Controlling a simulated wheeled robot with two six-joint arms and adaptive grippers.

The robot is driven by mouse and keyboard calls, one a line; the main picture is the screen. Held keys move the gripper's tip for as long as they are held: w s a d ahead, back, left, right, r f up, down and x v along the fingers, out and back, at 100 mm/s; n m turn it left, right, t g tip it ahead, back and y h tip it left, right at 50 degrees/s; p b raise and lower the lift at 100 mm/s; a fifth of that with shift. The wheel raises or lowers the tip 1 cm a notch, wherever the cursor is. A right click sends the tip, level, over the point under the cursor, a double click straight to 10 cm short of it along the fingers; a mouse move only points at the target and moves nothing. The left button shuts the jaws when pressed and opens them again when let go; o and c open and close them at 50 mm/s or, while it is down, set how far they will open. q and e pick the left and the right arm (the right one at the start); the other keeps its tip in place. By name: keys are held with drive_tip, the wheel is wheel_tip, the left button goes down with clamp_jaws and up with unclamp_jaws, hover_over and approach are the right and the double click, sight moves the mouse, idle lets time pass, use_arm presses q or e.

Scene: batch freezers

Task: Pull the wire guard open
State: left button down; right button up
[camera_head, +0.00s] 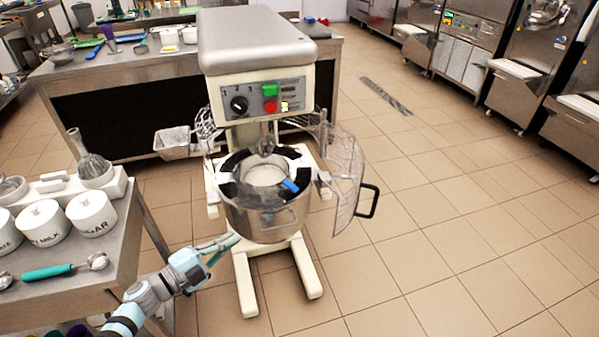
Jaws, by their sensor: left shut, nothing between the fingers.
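The wire guard (345,178) is a clear, wire-edged curved panel on the right side of the planetary mixer (256,60). It is swung out to the right, away from the bowl front, with its black handle (368,201) at its outer edge. The steel mixing bowl (266,222) sits under the mixer head, with a blue item (290,186) at its rim. My left gripper (230,241) is shut and empty, at the lower left of the bowl and well apart from the guard and handle. My right gripper is not in view.
A steel table (128,225) at the left holds white canisters (91,213), a whisk and a teal-handled scoop (48,271). A long counter (110,72) stands behind the mixer. The tiled floor (450,230) on the right is clear, with freezers (510,85) along the far right.

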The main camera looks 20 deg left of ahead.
use_arm(q)
drive_tip(key=s+d+r+m+g+h+p, duration=0.2)
drive_tip(key=d+r+m+g+h, duration=0.35)
drive_tip(key=r+m, duration=0.5)
drive_tip(key=w+d+n+t+p, duration=0.1)
drive_tip(key=w+d+n, duration=0.1)
drive_tip(key=w+d, duration=0.6)
drive_tip(key=d+r, duration=0.1)
drive_tip(key=d, duration=0.1)
drive_tip(key=shift+d, duration=0.35)
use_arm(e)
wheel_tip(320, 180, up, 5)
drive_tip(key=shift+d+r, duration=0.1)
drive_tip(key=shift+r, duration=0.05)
use_arm(q)
drive_tip(key=shift+d, duration=0.1)
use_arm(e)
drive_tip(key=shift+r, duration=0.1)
